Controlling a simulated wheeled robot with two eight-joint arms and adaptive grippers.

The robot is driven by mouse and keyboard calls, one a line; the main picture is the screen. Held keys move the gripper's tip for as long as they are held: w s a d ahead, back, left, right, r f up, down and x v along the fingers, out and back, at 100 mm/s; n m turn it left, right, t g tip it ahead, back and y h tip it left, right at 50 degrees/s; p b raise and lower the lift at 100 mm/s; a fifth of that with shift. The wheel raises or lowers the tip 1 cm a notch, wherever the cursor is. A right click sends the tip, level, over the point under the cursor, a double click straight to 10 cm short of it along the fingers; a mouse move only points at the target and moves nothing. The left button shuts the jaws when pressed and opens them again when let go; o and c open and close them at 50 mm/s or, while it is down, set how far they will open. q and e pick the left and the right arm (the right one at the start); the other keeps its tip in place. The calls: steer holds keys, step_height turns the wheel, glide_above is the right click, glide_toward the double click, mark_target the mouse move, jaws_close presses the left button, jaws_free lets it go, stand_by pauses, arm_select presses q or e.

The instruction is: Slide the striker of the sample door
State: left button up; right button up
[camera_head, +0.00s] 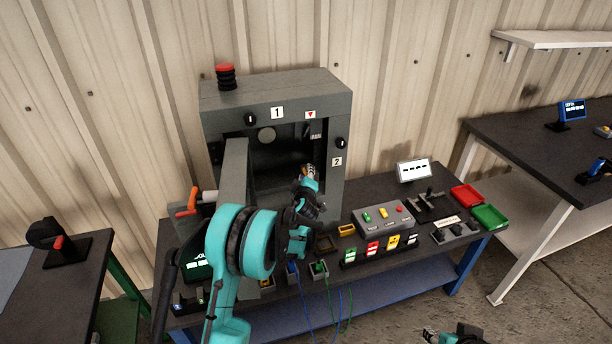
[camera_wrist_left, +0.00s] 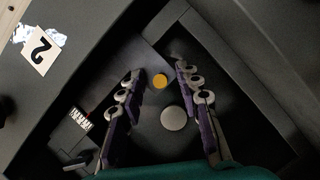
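The grey enclosure (camera_head: 335,108) stands at the back of the table with its door (camera_head: 234,165) swung open on the left. A small block with light markings (camera_head: 316,130) sits inside the opening at upper right, below a red triangle label. It may be the striker; a similar marked block (camera_wrist_left: 72,134) shows at lower left in the left wrist view. My left gripper (camera_head: 308,172) is at the right part of the opening, below that block. In the left wrist view its fingers (camera_wrist_left: 160,95) are spread apart with nothing held. My right gripper (camera_head: 432,335) is only partly visible at the bottom edge.
In the wrist view, a yellow disc (camera_wrist_left: 160,81) and a grey disc (camera_wrist_left: 173,118) show beyond the fingers. An orange handle (camera_head: 188,203) juts out left of the door. A control box (camera_head: 383,216), small display (camera_head: 413,170) and red tray (camera_head: 466,196) occupy the table's right.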

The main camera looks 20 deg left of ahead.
arm_select(q)
steer(key=shift+a, duration=0.1)
steer(key=shift+s, duration=0.1)
steer(key=v, duration=1.2)
steer(key=shift+f, duration=0.1)
